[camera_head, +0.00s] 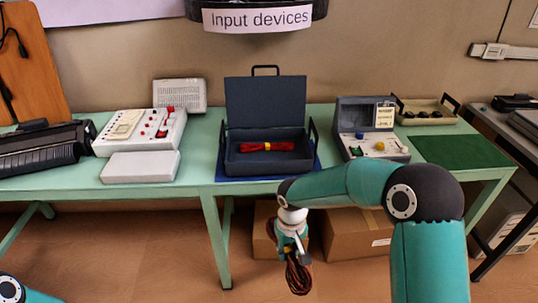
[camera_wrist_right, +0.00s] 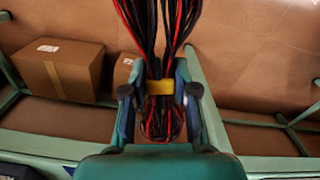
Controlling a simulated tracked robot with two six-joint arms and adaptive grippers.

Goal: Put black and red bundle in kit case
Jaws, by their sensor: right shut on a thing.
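The black and red bundle (camera_head: 297,274) hangs from my right gripper (camera_head: 291,244), in front of the table and below its top. In the right wrist view the right gripper (camera_wrist_right: 160,108) is shut on the bundle at its yellow band (camera_wrist_right: 160,87), with black and red wires (camera_wrist_right: 158,25) spreading beyond. The dark kit case (camera_head: 262,134) stands open on the table with its lid upright at the back. A red bundle with a yellow band (camera_head: 267,146) lies inside it. My left gripper is out of view.
The green table (camera_head: 210,150) also holds a white control panel (camera_head: 140,130), a white box (camera_head: 141,167), a grey instrument case (camera_head: 370,130) and a small tray (camera_head: 427,111). Cardboard boxes (camera_head: 347,233) stand on the floor below. The green mat (camera_head: 460,151) at right is bare.

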